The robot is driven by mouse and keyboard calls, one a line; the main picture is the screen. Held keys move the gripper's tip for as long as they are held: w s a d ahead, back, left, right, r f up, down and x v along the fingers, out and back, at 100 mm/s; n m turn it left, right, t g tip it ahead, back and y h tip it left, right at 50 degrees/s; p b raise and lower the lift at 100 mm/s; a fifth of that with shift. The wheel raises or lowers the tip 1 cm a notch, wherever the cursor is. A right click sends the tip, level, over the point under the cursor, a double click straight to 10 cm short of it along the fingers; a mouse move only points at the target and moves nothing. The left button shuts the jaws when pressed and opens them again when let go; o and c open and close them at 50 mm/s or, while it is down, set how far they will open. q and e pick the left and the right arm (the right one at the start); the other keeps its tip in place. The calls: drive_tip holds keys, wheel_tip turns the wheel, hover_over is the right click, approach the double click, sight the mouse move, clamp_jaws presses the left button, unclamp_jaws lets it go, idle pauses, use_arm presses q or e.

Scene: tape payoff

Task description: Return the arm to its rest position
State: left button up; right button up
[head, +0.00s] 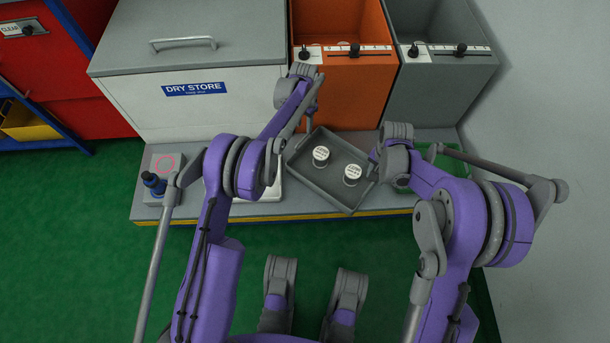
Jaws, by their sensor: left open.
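My left arm reaches forward over the bench, left of the grey tray (305,168). Its gripper (308,78) is open, in front of the orange bin, and I see nothing held in it. My right arm is bent at the right, and its hand end (390,150) hangs by the tray's right side. I cannot make out its fingertips. The tray sits tilted in the picture on the bench and holds two white-topped cylinders, one at the left (321,154) and one at the right (352,173).
Behind the bench (290,207) stand the white DRY STORE chest (130,90), the orange bin (345,85) and a grey bin (440,90). A panel with a red ring (166,162) is at left. A green tray (455,165) is partly hidden at right. A grey wall (570,130) bounds the right.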

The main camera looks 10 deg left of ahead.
use_arm(q)
drive_tip(key=shift+r, duration=0.1)
use_arm(e)
drive_tip(key=shift+r, duration=0.1)
idle(0.4)
